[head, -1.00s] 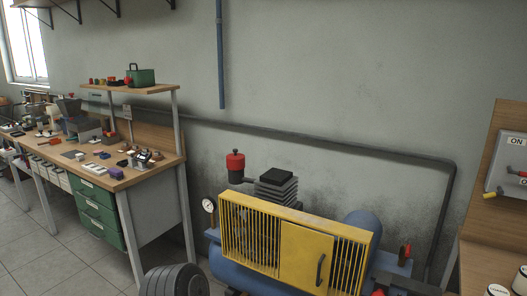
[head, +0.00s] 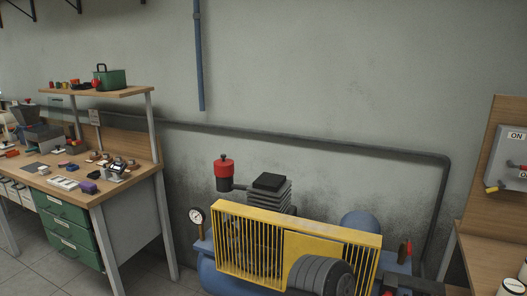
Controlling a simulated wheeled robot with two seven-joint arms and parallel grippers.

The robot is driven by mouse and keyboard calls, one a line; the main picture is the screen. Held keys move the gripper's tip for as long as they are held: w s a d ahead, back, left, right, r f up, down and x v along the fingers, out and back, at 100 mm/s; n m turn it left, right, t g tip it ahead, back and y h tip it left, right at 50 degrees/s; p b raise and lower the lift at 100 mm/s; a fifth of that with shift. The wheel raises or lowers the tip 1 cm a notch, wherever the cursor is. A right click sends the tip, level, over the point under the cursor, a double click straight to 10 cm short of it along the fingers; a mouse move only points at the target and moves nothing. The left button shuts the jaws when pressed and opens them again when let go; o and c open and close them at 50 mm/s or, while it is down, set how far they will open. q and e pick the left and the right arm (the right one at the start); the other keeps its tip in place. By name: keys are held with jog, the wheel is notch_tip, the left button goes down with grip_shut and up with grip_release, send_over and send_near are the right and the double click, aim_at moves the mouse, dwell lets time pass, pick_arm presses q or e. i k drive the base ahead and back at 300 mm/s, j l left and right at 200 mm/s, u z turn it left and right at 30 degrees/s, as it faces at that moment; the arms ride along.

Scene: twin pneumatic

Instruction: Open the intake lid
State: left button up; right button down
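The intake shows as a canister with a red lid (head: 223,161) on a dark body, standing on the left of the compressor (head: 208,265) behind its yellow guard. The red lid sits upright on the canister and looks closed. A short pipe joins the canister to the black finned cylinder head (head: 270,190). Neither of my grippers is in view.
A pressure gauge (head: 196,216) stands at the compressor's left end and a red-handled valve (head: 404,250) at its right. A workbench (head: 120,185) with drawers is at left. A wooden bench with an ON switch box (head: 508,158) is at right.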

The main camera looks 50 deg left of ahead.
aim_at(224, 164)
jog(key=k+j+z, duration=0.2)
jog(key=j, duration=0.3)
jog(key=k+j+z, duration=0.15)
jog(key=j, duration=0.4)
jog(key=k+j+z, duration=0.2)
jog(key=j, duration=0.25)
jog(key=k+j+z, duration=0.2)
jog(key=k+j, duration=0.15)
jog(key=k+j+z, duration=0.15)
jog(key=k+j, duration=0.15)
jog(key=j, duration=0.15)
jog(key=k+j, duration=0.45)
jog(key=j, duration=0.15)
jog(key=k+j, duration=0.45)
jog(key=j, duration=0.15)
